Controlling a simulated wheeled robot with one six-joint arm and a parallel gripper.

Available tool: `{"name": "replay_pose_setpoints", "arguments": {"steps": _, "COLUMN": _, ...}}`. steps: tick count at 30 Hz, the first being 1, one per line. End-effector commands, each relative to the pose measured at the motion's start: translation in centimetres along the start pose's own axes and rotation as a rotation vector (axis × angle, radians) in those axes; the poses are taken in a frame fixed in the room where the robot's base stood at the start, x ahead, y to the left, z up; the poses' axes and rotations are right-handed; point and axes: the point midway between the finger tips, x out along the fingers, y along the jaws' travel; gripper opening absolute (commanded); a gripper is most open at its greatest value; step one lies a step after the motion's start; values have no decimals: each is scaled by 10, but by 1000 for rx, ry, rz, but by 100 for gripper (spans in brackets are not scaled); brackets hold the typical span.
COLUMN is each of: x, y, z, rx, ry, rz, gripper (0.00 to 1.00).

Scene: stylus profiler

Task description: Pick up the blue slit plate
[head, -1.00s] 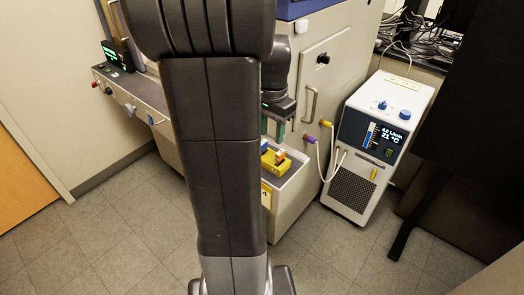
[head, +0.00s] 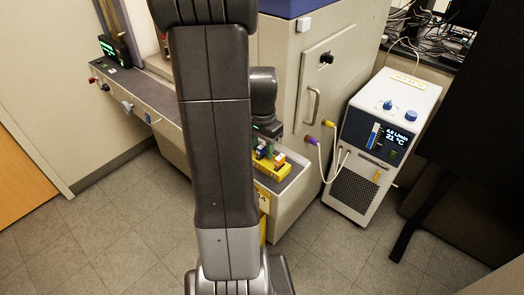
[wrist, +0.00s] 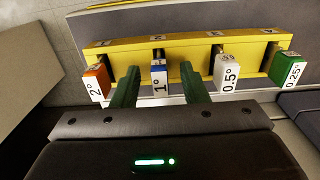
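The blue slit plate (wrist: 159,78), labelled 1°, stands in a yellow rack (wrist: 130,50) in the wrist view. My gripper (wrist: 160,88) is open, with one green finger on each side of the blue plate. Gaps show between the plate and both fingers. Also in the rack are an orange plate (wrist: 97,82) labelled 2°, a white plate (wrist: 229,72) labelled 0.5° and a green plate (wrist: 288,69) labelled 0.25°. In the head view my arm partly hides the yellow rack (head: 270,170) and my gripper is low over it.
The rack sits on a grey ledge (head: 293,174) of the large cabinet (head: 325,85). To its right is a white chiller (head: 386,140) with hoses (head: 322,160) running to the cabinet. The floor in front is clear.

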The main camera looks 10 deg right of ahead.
Motion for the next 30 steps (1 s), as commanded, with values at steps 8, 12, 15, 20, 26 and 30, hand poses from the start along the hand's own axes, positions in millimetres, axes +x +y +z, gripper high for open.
{"name": "replay_pose_setpoints", "arguments": {"steps": 8, "x": 0, "y": 0, "z": 0, "rx": 0, "ry": 0, "rz": 0, "gripper": 0}}
{"name": "replay_pose_setpoints", "arguments": {"steps": 12, "x": -1, "y": 0, "z": 0, "rx": 0, "ry": 1, "rz": -1, "gripper": 0}}
{"name": "replay_pose_setpoints", "arguments": {"steps": 15, "x": -1, "y": 0, "z": 0, "rx": 0, "ry": 1, "rz": -1, "gripper": 0}}
{"name": "replay_pose_setpoints", "arguments": {"steps": 20, "x": -11, "y": -1, "z": -1, "rx": 0, "ry": 3, "rz": -3, "gripper": 0}}
{"name": "replay_pose_setpoints", "arguments": {"steps": 26, "x": -50, "y": -1, "z": -1, "rx": 0, "ry": 6, "rz": -6, "gripper": 0}}
{"name": "replay_pose_setpoints", "arguments": {"steps": 30, "x": -76, "y": 0, "z": -1, "rx": 0, "ry": 4, "rz": -3, "gripper": 0}}
